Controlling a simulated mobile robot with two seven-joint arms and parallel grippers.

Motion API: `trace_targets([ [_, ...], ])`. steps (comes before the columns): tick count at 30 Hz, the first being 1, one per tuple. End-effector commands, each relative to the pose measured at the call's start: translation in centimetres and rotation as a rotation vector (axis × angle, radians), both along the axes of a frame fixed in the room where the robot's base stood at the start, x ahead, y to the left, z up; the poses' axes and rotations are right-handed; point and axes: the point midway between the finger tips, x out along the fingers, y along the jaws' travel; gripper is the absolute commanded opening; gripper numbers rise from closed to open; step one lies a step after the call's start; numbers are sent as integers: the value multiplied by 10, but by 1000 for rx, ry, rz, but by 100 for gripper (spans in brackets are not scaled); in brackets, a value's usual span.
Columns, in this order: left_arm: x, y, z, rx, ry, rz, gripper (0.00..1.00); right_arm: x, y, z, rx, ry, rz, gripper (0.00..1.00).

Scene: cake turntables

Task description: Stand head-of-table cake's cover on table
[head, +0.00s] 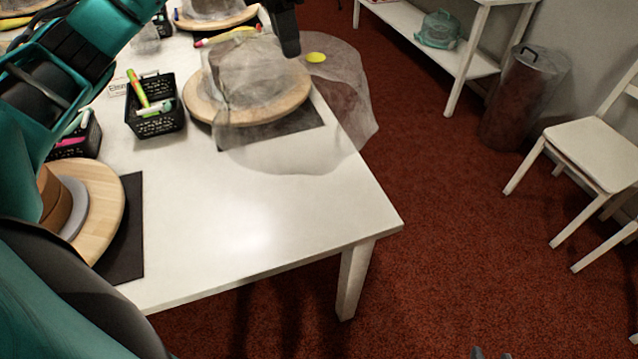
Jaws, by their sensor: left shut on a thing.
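My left gripper (288,45) shows as a dark finger at the top middle. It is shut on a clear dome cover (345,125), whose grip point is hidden. The cover overlaps the wooden turntable (205,108) in view and reaches past the table's right edge. A blurred, pale shape, likely a cake, shows through it. Two dark tips at the bottom edge look like my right gripper (492,354), apart and empty. The white table (250,225) has bare room in front.
Another turntable (105,205) with a brown cake (56,208) stands at left, partly behind my arm. A black basket (155,122) of pens stands between. A bin (520,90), chair (590,150) and shelf (410,30) stand right. The table's near right corner is clear.

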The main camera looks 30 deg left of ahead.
Motion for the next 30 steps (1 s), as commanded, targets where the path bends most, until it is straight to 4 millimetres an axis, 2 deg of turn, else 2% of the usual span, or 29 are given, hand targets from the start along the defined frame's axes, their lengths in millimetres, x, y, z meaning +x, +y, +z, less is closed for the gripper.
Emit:
trace_targets([
  [5,0,1,-15,1,4,5,0,0,0,-1,0,0,0,43],
  [18,-1,1,-127,0,6,4,0,0,0,-6,1,0,1,43],
  [21,-1,1,-145,-1,3,4,0,0,0,-6,1,0,1,43],
  [30,-1,1,-170,0,3,4,0,0,0,-7,1,0,1,43],
])
